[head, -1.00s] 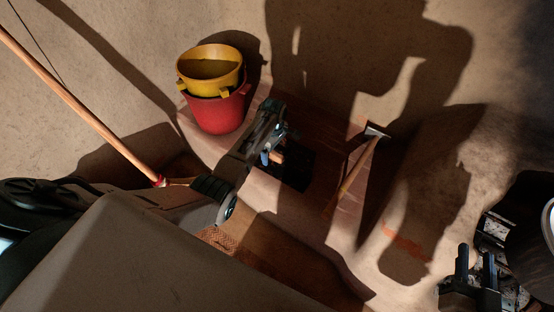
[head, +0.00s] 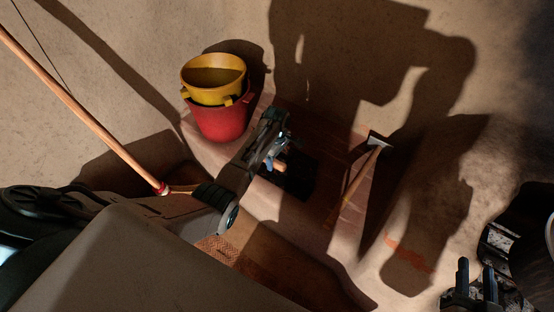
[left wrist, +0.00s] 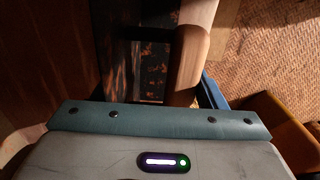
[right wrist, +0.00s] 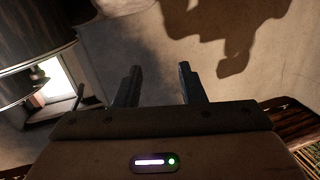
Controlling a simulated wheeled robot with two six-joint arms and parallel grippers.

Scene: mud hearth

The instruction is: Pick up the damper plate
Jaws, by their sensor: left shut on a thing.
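The damper plate (head: 300,178) is a dark, flat piece on the reddish hearth top in the head view, partly hidden by my left gripper. A short orange-brown wooden grip shows at its near end. My left gripper (head: 279,158) is over that end and shut on it. In the left wrist view, a dark, rust-flecked surface (left wrist: 152,68) and a pale wooden piece (left wrist: 192,50) lie right before the jaws. Whether the plate is clear of the hearth top cannot be told. My right gripper (head: 477,285) is open and empty at lower right; its fingers (right wrist: 158,88) stand apart.
A yellow bucket (head: 213,80) sits in a red bucket (head: 222,120) left of the gripper. A wooden-handled tool (head: 355,182) leans right of the plate. A long pole (head: 85,112) slants at left. A dark round vessel (head: 530,235) stands near my right gripper.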

